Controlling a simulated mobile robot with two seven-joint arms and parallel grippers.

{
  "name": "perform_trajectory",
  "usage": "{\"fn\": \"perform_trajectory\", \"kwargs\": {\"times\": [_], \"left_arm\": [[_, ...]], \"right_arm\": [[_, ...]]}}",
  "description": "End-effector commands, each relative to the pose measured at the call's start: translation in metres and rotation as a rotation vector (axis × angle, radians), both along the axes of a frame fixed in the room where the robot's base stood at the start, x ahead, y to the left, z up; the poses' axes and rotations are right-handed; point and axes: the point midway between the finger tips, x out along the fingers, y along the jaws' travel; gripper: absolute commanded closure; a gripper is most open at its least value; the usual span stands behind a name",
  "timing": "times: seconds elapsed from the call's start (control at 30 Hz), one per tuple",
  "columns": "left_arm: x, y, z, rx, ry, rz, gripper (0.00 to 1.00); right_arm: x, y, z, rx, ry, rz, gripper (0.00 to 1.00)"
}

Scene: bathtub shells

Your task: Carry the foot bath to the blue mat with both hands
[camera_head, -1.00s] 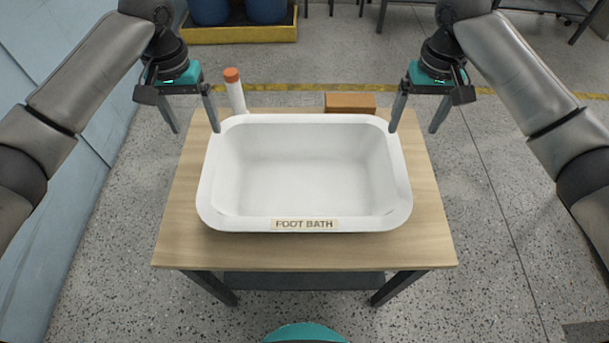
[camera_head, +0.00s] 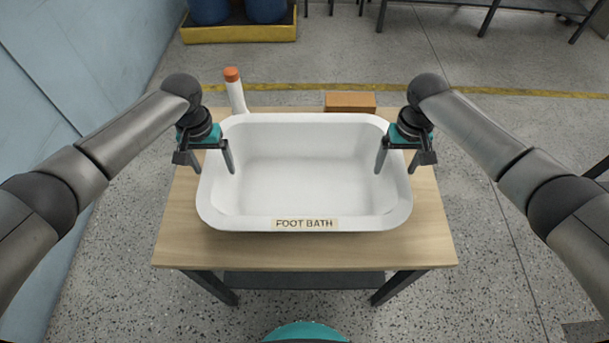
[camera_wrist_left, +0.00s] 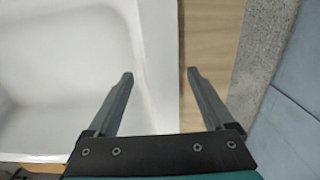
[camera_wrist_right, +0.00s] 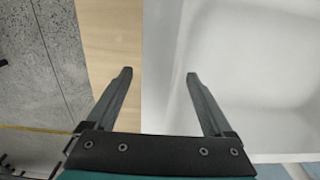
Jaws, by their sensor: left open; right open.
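The foot bath (camera_head: 305,225) is a white rectangular tub with a "FOOT BATH" label on its near side. It stands empty on a wooden table (camera_head: 300,254). My left gripper (camera_head: 212,172) is open over the tub's left rim; in the left wrist view its fingers (camera_wrist_left: 160,75) are on either side of the rim (camera_wrist_left: 160,50). My right gripper (camera_head: 400,172) is open over the right rim; in the right wrist view its fingers (camera_wrist_right: 160,73) are apart, with the rim (camera_wrist_right: 160,40) between them. I see no blue mat in these views.
A white bottle with an orange cap (camera_head: 235,92) and a brown box (camera_head: 350,102) are at the table's back edge. A yellow tray with blue drums (camera_head: 240,33) stands on the floor behind. A blue wall (camera_head: 70,90) is at the left.

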Motion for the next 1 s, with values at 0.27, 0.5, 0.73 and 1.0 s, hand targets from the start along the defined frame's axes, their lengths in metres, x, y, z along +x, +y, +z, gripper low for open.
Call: {"fn": "perform_trajectory", "kwargs": {"times": [0.27, 0.5, 0.73, 1.0], "left_arm": [[-0.0001, -0.0001, -0.0003, 0.000, 0.000, -0.001, 0.17], [-0.0001, -0.0001, 0.0000, 0.000, 0.000, -0.001, 0.44], [0.0000, 0.0000, 0.0001, 0.000, 0.000, 0.000, 0.70], [0.0001, 0.0002, 0.0003, 0.001, 0.000, 0.000, 1.00]], "right_arm": [[-0.0001, 0.0004, -0.0004, 0.000, 0.000, 0.001, 0.17], [0.0000, 0.0004, -0.0002, 0.001, 0.000, 0.000, 0.44], [0.0000, 0.0003, 0.0000, 0.001, 0.000, 0.000, 0.70], [0.0001, 0.0001, 0.0001, 0.000, 0.000, 0.000, 1.00]]}}
